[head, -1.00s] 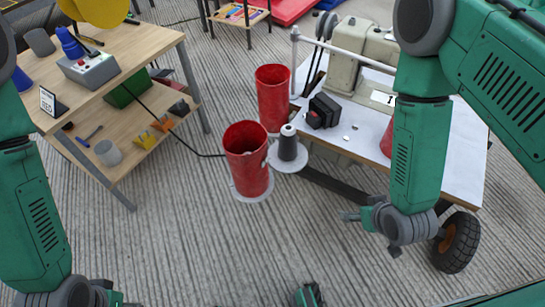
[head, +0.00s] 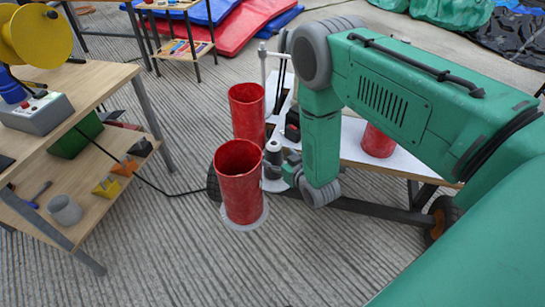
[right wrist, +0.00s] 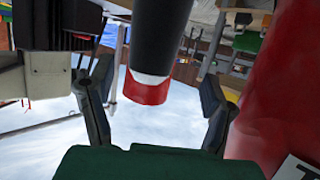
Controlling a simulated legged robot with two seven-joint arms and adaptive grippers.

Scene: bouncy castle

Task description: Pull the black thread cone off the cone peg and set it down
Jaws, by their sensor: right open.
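The black thread cone (head: 273,156), dark with a pale top, stands on its small white disc between the front red can and my right arm. Its lower part is largely hidden in the head view. My right gripper (right wrist: 155,85) is open. In the right wrist view its fingers stand on either side of a dark tapered body (right wrist: 160,35), which looks like the cone, with a white band and red at its end. Gaps show on both sides, so it is not clamped. The peg is hidden. My left gripper is out of view.
A red can (head: 240,185) stands close left of the cone on a white disc, and another red can (head: 247,112) stands behind. A white worktable (head: 350,145) lies behind my right arm. A wooden shelf table (head: 95,90) stands at left. The ribbed floor in front is clear.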

